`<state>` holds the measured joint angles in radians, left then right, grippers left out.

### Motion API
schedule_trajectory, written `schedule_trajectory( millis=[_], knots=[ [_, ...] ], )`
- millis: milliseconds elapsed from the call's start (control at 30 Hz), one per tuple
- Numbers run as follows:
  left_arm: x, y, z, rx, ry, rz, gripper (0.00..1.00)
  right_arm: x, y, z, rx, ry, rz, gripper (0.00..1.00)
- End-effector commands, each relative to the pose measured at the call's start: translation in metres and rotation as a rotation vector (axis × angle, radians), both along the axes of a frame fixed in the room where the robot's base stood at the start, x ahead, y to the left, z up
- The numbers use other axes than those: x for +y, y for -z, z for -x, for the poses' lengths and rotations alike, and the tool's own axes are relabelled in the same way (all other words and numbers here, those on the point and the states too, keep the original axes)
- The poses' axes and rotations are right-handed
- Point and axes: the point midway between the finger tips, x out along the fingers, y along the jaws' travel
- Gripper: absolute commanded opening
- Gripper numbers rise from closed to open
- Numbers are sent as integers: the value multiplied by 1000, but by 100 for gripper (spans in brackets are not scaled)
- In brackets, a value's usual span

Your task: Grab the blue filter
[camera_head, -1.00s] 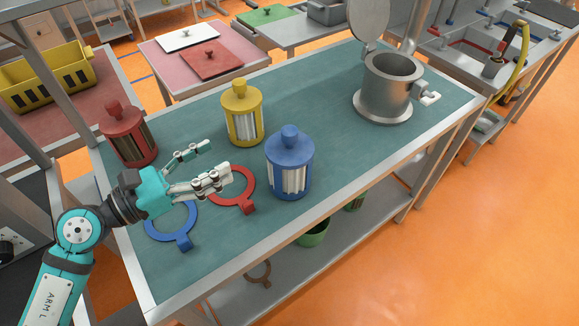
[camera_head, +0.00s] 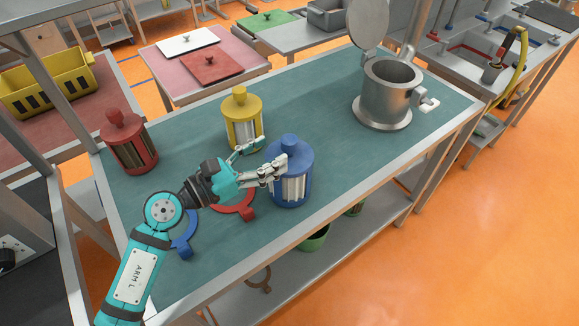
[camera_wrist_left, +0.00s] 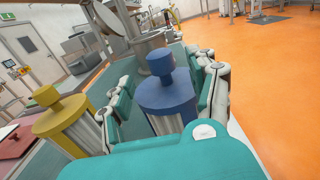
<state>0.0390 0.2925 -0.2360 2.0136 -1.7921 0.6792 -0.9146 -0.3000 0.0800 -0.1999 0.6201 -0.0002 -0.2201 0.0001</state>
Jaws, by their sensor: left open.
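The blue filter (camera_head: 292,170) stands upright on the green tabletop (camera_head: 330,105), with a blue cap and knob and a pale ribbed body. My left gripper (camera_head: 268,160) is open at the left side of the filter. In the left wrist view the blue filter (camera_wrist_left: 166,92) stands between the two spread fingers (camera_wrist_left: 165,100). One finger is on each side of it, and I cannot tell whether either touches it. The near finger hides part of the filter's body in the head view. My right gripper is not in view.
The yellow filter (camera_head: 242,115) stands close behind my left gripper, and the red filter (camera_head: 129,142) stands at the far left. A red ring (camera_head: 247,211) and a blue ring (camera_head: 186,247) lie under my arm. A metal canister (camera_head: 386,92) with a raised lid stands at the right.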

Motion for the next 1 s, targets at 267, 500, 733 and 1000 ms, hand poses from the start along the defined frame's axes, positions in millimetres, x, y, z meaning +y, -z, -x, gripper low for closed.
schedule_trajectory(
  millis=[267,500,733,1000],
  knots=[
    [-20,-7,-14,1,0,4,60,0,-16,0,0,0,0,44],
    [-45,-6,-32,2,-1,2,60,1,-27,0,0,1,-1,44],
    [-48,-4,-34,1,0,-1,60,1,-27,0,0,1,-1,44],
    [-48,-4,-34,1,0,-1,32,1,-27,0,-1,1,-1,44]
  ],
)
